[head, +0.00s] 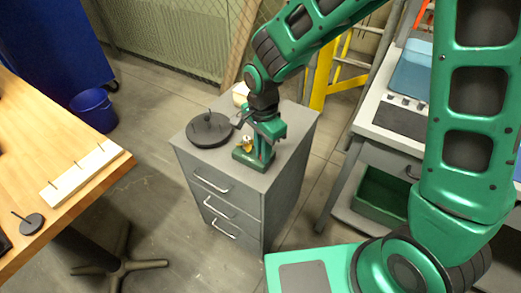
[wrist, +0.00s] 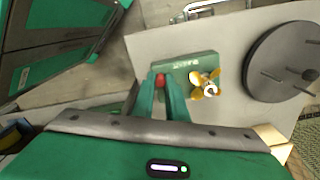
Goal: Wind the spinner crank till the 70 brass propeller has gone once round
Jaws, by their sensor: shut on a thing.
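The spinner has a green base (head: 243,156) on top of the grey drawer cabinet; the base also shows in the wrist view (wrist: 190,61), with white lettering. The brass propeller (wrist: 204,83) stands at the base's right part in the wrist view and is a small yellow shape in the head view (head: 246,144). My gripper (wrist: 160,84) points down over the base, shut on the red crank knob (wrist: 160,79), whose top shows between the green fingertips. The rest of the crank is hidden by the fingers. In the head view my gripper (head: 268,130) covers part of the spinner.
A dark round disc with upright pegs (head: 210,129) lies on the cabinet (head: 188,157) beside the spinner. A pale block (head: 240,92) is at the cabinet's back. A wooden table (head: 95,131) stands left, a blue bucket (head: 93,110) on the floor, a workbench (head: 375,118) right.

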